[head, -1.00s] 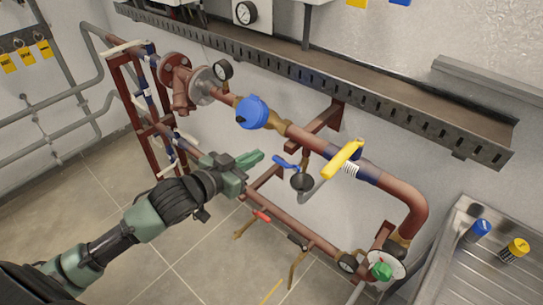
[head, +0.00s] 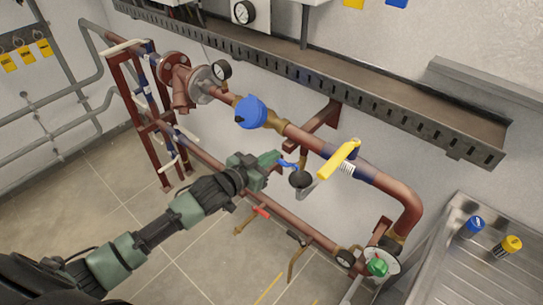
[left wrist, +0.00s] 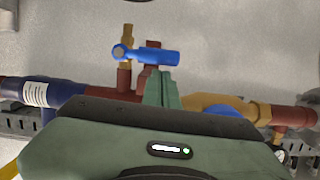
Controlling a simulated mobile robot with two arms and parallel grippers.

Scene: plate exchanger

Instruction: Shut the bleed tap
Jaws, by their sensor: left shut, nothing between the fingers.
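A small tap with a blue lever (head: 288,164) sits below the upper red-brown pipe, by a dark round part (head: 299,180). Its blue lever also shows in the left wrist view (left wrist: 152,56), lying roughly crosswise in front of the fingertips. My left gripper (head: 276,158) is shut and empty, with its green fingertips at the left end of the lever. My right gripper is out of view.
A yellow valve handle (head: 340,160) is close on the right, and a blue round-capped fitting (head: 250,112) is above. A lower pipe (head: 290,227) carries a red-handled tap (head: 261,213). A slotted metal tray (head: 340,92) runs along the wall above.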

